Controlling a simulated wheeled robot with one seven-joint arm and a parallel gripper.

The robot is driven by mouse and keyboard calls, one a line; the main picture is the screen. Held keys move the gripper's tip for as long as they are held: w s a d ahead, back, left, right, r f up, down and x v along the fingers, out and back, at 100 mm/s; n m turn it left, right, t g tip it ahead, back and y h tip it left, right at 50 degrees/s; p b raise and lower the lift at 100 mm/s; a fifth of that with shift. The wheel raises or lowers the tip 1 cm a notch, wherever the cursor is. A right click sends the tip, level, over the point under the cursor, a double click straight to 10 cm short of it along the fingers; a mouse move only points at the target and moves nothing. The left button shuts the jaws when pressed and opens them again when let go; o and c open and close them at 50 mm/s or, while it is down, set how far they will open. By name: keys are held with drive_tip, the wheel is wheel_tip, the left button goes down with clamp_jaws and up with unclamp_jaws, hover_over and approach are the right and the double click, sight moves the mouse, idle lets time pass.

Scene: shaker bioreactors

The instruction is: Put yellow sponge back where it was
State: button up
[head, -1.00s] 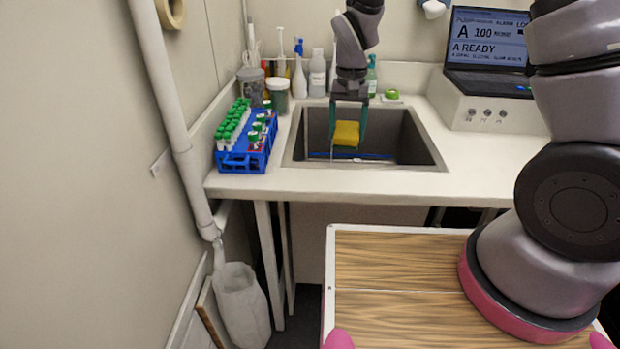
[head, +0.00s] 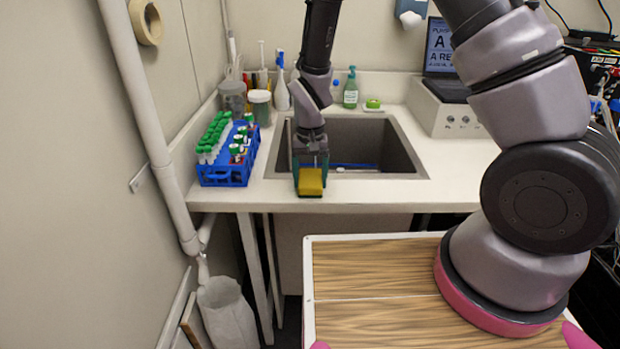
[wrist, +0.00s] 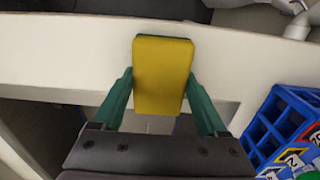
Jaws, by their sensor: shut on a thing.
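The yellow sponge (head: 311,182) is held between the green fingers of my gripper (head: 310,172). It is at the front rim of the sink, over the counter's front strip. In the wrist view the sponge (wrist: 163,76) shows its yellow face between the two fingers, with a dark green edge at its top. I cannot tell whether its underside touches the counter. The sink (head: 405,160) lies just behind the gripper, with a blue item on its floor.
A blue rack (head: 228,175) of green-capped tubes stands close to the left of my gripper. A laptop sits on a white box (head: 440,118) at right. The counter right of the sink is clear.

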sight(310, 177)
drive_tip(key=o, duration=1.5)
drive_tip(key=shift+f, duration=0.1)
wheel_tip(310, 177, up, 12)
drive_tip(key=s+d+r+m+t+y, duration=0.1)
drive_tip(key=d+r, duration=0.5)
drive_tip(key=r, duration=0.3)
drive_tip(key=d+r+m+t+y, duration=0.1)
drive_tip(key=d+r, duration=0.5)
drive_tip(key=r, duration=0.2)
drive_tip(key=s+d+r+m+t, duration=0.1)
drive_tip(key=s+d+r+t, duration=0.4)
drive_tip(key=s+d+r, duration=0.5)
drive_tip(key=shift+s+d+r+m, duration=0.35)
drive_tip(key=shift+s+m, duration=0.05)
drive_tip(key=shift+s, duration=0.3)
